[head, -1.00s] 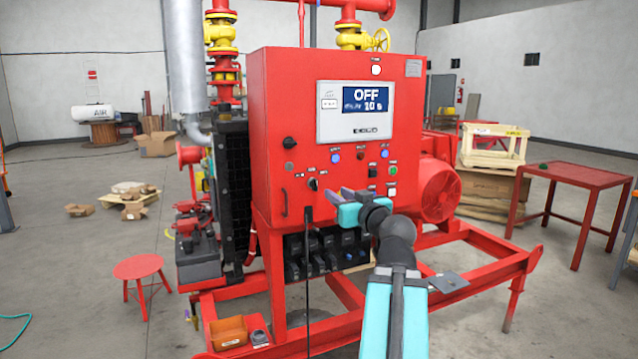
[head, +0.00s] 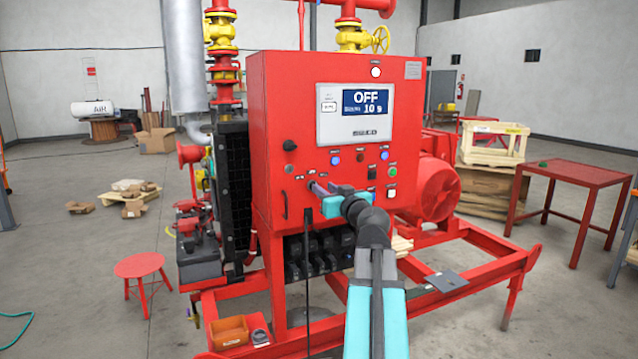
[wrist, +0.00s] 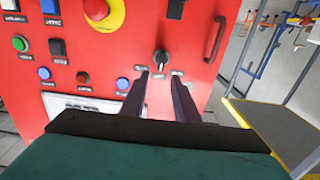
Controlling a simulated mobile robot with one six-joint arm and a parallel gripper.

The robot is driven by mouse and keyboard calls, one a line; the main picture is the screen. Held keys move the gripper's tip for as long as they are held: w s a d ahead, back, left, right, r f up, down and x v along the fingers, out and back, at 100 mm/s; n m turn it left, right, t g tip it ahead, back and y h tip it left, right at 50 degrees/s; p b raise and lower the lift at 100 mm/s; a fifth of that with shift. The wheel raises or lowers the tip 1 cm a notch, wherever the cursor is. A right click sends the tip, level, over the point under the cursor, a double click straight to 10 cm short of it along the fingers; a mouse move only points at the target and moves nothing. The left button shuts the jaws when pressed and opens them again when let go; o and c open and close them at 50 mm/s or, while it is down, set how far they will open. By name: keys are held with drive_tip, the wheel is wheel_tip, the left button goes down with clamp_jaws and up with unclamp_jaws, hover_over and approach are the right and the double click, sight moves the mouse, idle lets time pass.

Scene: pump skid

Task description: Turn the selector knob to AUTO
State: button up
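The selector knob (wrist: 162,62) is black with a pale pointer mark, on the red control panel (wrist: 200,90). Small dark labels surround it in the wrist view. My gripper (wrist: 161,75) is open, its two dark fingers pointing at the panel with the knob seen between and just beyond the tips. I cannot tell whether the fingers touch or straddle it. In the head view my gripper (head: 316,187) is at the lower left of the panel and mostly covers the knob. The screen (head: 366,101) reads OFF.
A red and yellow mushroom button (wrist: 106,12), a green button (wrist: 20,43) and blue buttons sit beside the knob in the wrist view. A black handle (wrist: 216,38) stands out on its other side. A black cable hangs below the panel (head: 307,270).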

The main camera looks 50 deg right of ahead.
drive_tip(key=shift+p+x, duration=0.6)
drive_tip(key=shift+x, duration=2.25)
clamp_jaws()
